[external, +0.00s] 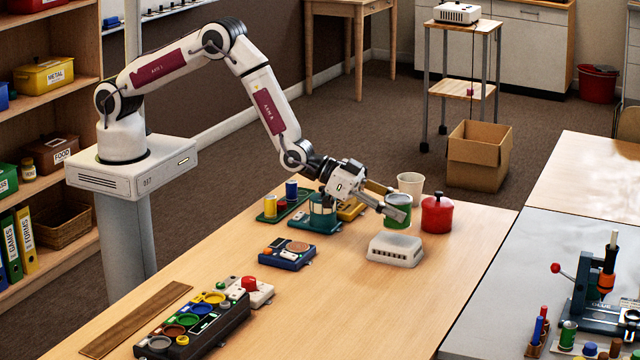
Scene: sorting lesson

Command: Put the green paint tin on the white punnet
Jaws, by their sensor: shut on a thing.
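The green paint tin (397,215) has a grey top and looks upright. My gripper (393,204) is shut on it, with the fingers at its upper part. The white punnet (394,251) is a low, pale box with dark slots along its front, standing on the wooden table. The tin shows just above the punnet's back edge in the picture. I cannot tell from this one view whether the tin is over the punnet or behind it, or whether they touch.
A red lidded pot (437,214) stands right of the tin, and a cream cup (411,184) stands behind it. A teal device (318,218) and a blue box (287,254) are to the left. The table (400,310) in front of the punnet is clear.

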